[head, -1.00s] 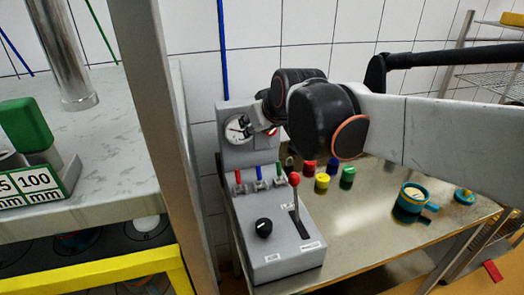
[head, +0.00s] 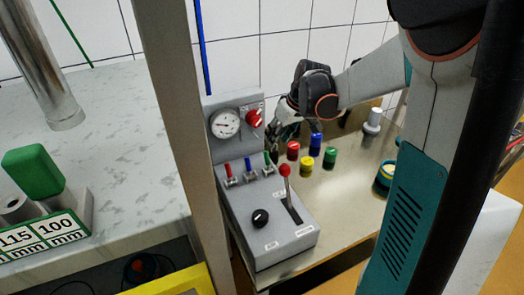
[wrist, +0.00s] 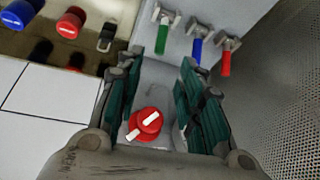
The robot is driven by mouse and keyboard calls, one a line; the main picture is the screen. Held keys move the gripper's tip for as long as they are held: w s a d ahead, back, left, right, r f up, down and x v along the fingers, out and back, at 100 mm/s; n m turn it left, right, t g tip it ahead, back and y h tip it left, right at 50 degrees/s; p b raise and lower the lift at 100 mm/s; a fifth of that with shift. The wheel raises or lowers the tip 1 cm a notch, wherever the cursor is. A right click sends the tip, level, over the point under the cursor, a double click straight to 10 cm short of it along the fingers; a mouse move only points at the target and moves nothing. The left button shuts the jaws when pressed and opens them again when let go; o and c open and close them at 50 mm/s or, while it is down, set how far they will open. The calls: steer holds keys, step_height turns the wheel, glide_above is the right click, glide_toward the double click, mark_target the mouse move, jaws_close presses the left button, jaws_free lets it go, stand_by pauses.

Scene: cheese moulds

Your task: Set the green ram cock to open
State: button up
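The green ram cock (head: 267,158) is the right one of three small lever valves on the grey control box. It shows at the top of the wrist view (wrist: 162,38), beyond my fingertips, with its handle lying roughly parallel to the other two. My gripper (wrist: 163,65) is open, with nothing between its fingers. In the wrist view a red knob with a white bar (wrist: 145,125) shows between and behind the fingers. In the head view my gripper (head: 284,128) is just right of the upright panel, near the green cock and not visibly touching it.
Blue (head: 247,164) and red (head: 226,168) cocks stand left of the green one. The box also bears a dial (head: 226,123), a red-knobbed lever (head: 285,171) and a black knob (head: 260,218). Several coloured cylinders, including a red one (head: 293,150), stand close right on the metal table.

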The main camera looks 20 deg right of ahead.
mark_target(267, 153)
steer(key=b+x, duration=0.2)
steer(key=x, duration=1)
steer(key=shift+w+f+b, duration=0.2)
steer(key=shift+f+b, duration=0.05)
steer(key=shift+b, duration=0.15)
jaws_close()
